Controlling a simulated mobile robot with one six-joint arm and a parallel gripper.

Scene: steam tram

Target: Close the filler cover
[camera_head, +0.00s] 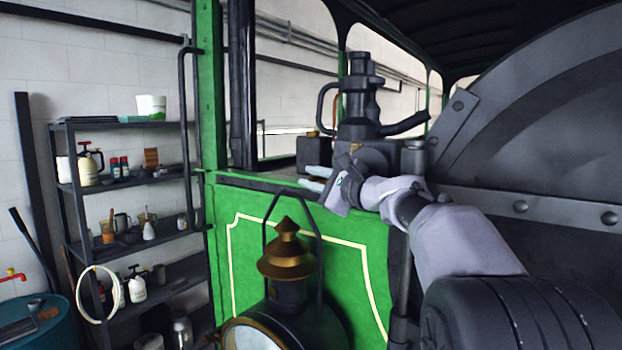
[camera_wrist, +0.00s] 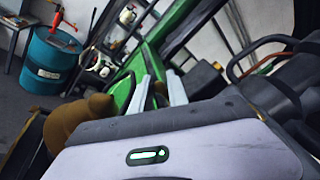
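I cannot pick out the filler cover for certain. A dark box-like fitting (camera_head: 313,151) with a small brownish top stands on the green tank's upper ledge, left of the black pump-like fitting (camera_head: 358,100); I cannot tell whether it is the filler or how its lid stands. My gripper (camera_head: 306,178) is above the front edge of the green tank (camera_head: 350,245), in front of that box and left of the pump. Its two pale fingers are apart, and nothing shows between them. In the wrist view the fingers (camera_wrist: 158,80) are also spread, partly hidden by my gripper's body.
A brass-topped lamp (camera_head: 286,255) stands in front of the green panel, below my gripper. The big dark boiler (camera_head: 545,130) fills the right side. A shelf rack (camera_head: 125,185) with bottles stands at left, and a blue drum (camera_head: 45,325) is at lower left.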

